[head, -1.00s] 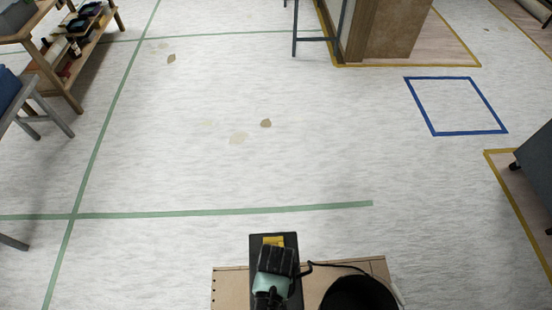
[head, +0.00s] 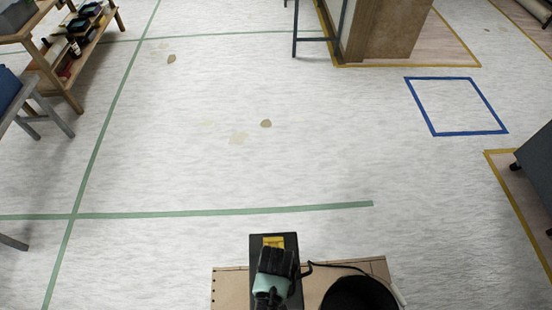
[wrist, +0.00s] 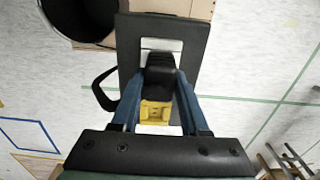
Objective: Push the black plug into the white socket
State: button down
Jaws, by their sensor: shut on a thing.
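My gripper (wrist: 160,82), with blue fingers in the wrist view, is shut on the black plug (wrist: 160,70), one finger on each side. In the head view my gripper (head: 276,262) is over the dark board and hides most of the plug. The white socket (wrist: 161,45) shows as a pale patch on the dark board, beyond the plug in the wrist view. The plug covers its middle, so I cannot tell whether the plug is in it. A yellow block (wrist: 155,111) lies between the fingers, on the near side of the plug.
The dark board (head: 258,243) lies on a light brown wooden surface (head: 232,283). A black cable (head: 325,264) curves right from the plug toward a black round container (head: 358,294). Floor beyond is open, with green tape lines (head: 220,211).

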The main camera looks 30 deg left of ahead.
jog(key=shift+f+b, duration=0.4)
jog(key=shift+f, duration=0.25)
jog(key=shift+c, duration=1.7)
grip_release()
jog(key=shift+r, duration=0.1)
notch_tip(320, 180, up, 13)
jog(key=shift+p, duration=0.45)
jog(key=shift+w, duration=0.1)
